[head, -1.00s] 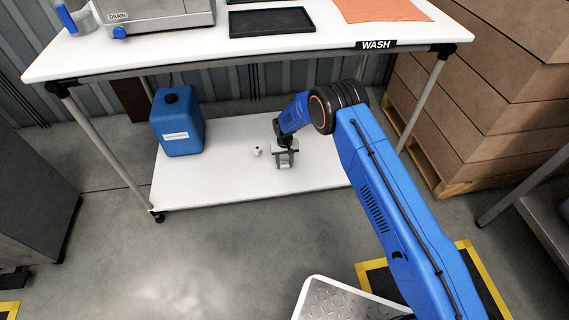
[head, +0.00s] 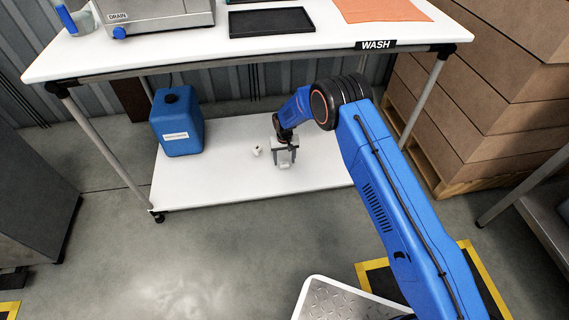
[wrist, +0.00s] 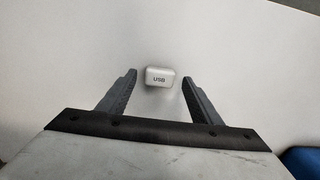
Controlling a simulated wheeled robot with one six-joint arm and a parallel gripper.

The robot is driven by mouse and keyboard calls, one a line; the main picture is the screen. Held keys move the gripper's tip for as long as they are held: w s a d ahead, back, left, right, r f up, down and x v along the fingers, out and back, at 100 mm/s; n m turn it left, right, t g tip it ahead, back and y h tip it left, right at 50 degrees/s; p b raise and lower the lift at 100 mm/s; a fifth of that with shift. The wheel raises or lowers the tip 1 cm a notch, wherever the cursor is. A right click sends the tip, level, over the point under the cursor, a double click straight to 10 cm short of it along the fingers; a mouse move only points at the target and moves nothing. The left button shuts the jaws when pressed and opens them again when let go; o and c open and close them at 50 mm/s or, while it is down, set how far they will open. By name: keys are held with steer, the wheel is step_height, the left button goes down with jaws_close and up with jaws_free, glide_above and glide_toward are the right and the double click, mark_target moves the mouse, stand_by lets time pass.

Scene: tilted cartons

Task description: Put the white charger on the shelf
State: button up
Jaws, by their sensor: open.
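The white charger (wrist: 158,76), a small block marked "USB", lies on the white lower shelf (head: 225,180) under the bench. In the wrist view it sits between the two fingertips of my gripper (wrist: 159,84), with a visible gap on each side. In the head view my gripper (head: 284,157) points down over the shelf, fingers apart, and the charger (head: 284,166) shows low between them. My gripper is open and holds nothing.
A small white item (head: 257,151) lies on the shelf just left of my gripper. A blue jug (head: 178,122) stands at the shelf's left end. The benchtop (head: 300,45) and its legs frame the space above. Shelf in front of the jug is clear.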

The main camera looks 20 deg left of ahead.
mark_target(285, 164)
step_height(285, 164, up, 9)
steer(key=shift+r, duration=0.2)
steer(key=shift+d, duration=0.15)
stand_by(0.5)
